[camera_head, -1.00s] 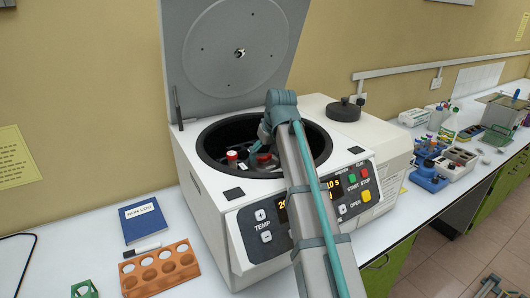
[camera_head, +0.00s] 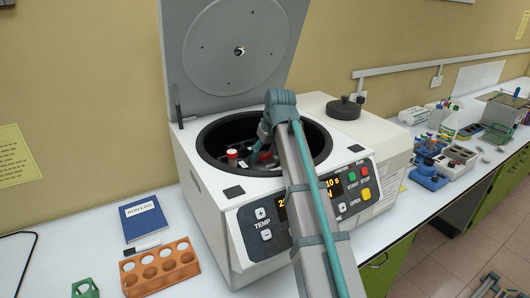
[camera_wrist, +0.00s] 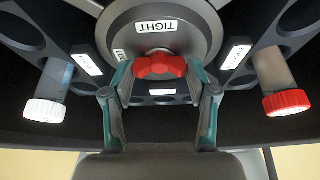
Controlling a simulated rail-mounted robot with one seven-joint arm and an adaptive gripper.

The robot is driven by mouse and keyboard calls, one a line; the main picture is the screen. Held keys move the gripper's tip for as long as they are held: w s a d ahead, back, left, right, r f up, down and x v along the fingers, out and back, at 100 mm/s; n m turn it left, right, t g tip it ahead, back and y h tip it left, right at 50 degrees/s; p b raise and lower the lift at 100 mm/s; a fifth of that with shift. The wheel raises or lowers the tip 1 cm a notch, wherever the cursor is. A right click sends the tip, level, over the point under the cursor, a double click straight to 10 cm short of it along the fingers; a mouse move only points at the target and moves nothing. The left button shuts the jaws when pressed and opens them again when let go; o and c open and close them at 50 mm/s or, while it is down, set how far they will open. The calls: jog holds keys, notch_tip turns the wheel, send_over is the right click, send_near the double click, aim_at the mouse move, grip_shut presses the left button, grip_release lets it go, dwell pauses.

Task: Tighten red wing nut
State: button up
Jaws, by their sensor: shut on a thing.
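The red wing nut (camera_wrist: 161,66) sits at the centre of the grey rotor hub (camera_wrist: 190,32) in the wrist view, just below a white "TIGHT" label (camera_wrist: 157,27). My gripper (camera_wrist: 161,84) is shut on the wing nut, with one teal-and-grey finger on each side of it. In the head view my arm reaches down into the open centrifuge (camera_head: 240,218), and its wrist hides the wing nut and most of the hub.
A white-capped tube (camera_wrist: 44,108) and a red-capped tube (camera_wrist: 287,102) sit in the rotor on either side of my gripper. The bowl wall surrounds the rotor. The raised lid (camera_head: 236,75) stands behind. An orange rack (camera_head: 160,268) and a blue run log (camera_head: 143,218) lie at the left.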

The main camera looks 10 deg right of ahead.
jog(key=m+h, duration=0.1)
jog(key=m, duration=0.1)
jog(key=m+p, duration=0.1)
jog(key=m, duration=0.1)
jog(key=shift+a+m+h, duration=0.2)
jog(key=shift+m+h, duration=0.2)
jog(key=m, duration=0.2)
jog(key=m+h, duration=0.1)
jog(key=m, duration=0.1)
jog(key=shift+w+m+h+p, duration=0.15)
jog(key=shift+m+h+p, duration=0.15)
jog(key=shift+p, duration=0.05)
jog(key=m+g+h, duration=0.1)
jog(key=m, duration=0.3)
jog(key=shift+w+a, duration=0.1)
jog(key=shift+m+g+h+b, duration=0.45)
jog(key=shift+m+g, duration=0.45)
jog(key=shift+m, duration=1.3)
jog(key=o, duration=1.2)
jog(key=shift+c, duration=0.2)
jog(key=shift+r, duration=0.1)
